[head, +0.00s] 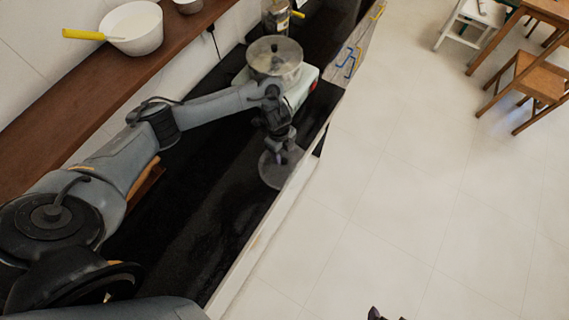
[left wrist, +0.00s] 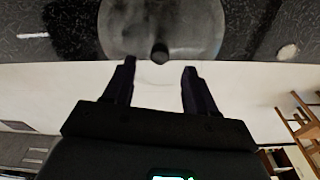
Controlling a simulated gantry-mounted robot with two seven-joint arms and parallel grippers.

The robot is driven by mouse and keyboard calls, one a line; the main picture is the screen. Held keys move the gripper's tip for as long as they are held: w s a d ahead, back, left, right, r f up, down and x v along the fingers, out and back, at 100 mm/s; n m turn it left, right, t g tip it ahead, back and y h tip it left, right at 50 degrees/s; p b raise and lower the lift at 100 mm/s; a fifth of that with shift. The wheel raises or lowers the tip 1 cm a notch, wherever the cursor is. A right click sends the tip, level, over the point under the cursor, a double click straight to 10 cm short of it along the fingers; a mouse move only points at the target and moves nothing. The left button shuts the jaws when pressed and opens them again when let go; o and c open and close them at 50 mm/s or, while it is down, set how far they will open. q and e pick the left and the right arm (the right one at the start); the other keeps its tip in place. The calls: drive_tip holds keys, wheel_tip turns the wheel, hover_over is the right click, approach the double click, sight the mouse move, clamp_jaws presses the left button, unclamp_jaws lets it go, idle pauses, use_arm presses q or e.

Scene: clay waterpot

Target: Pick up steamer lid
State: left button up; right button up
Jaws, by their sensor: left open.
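The steamer lid (head: 270,177) is a round see-through disc on the black counter, close to its front edge. In the left wrist view the lid (left wrist: 130,30) shows at the top, with its round black knob (left wrist: 160,53) facing the gripper. My left gripper (head: 281,157) is over the lid, and it also shows in the left wrist view (left wrist: 159,64). It is open and empty, and the knob appears between and just beyond its fingertips. My right gripper (head: 376,314) shows only as small dark tips at the bottom edge.
The steamer (head: 275,58), with a clear top and pale base, stands behind the left gripper. A wooden shelf (head: 95,95) along the wall holds a white bowl (head: 138,36) with a yellow-handled utensil. Wooden chairs (head: 530,78) stand at the upper right. The tiled floor is clear.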

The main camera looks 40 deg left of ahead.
sight(284, 160)
use_arm(q)
drive_tip(key=shift+d+f, duration=0.15)
drive_tip(key=shift+f, duration=1.05)
drive_tip(key=shift+d+f, duration=0.1)
drive_tip(key=shift+f, duration=1.05)
clamp_jaws()
